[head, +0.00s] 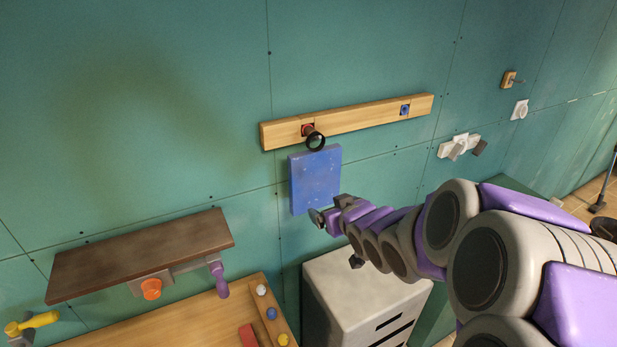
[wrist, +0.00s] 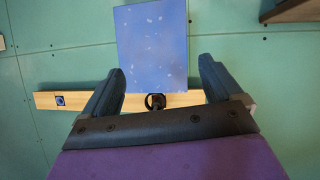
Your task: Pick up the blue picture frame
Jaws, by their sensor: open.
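The blue picture frame (head: 314,176) hangs on the green wall, just below a dark round knob (head: 315,141) on a wooden rail (head: 358,119). It is a flat blue rectangle with pale specks. My gripper (head: 324,216) is at the frame's lower right edge in the head view; I cannot tell there whether they touch. In the wrist view the blue picture frame (wrist: 155,45) shows between and beyond the two open fingers of my gripper (wrist: 160,78), with clear gaps on both sides. The wrist view appears upside down, with the rail (wrist: 75,99) below the frame.
A white drawer cabinet (head: 355,285) stands below the frame. A brown shelf (head: 140,255) with an orange knob and a purple handle is at lower left, above a wooden table (head: 190,320). White wall fittings (head: 460,146) are to the right. The wall left of the frame is bare.

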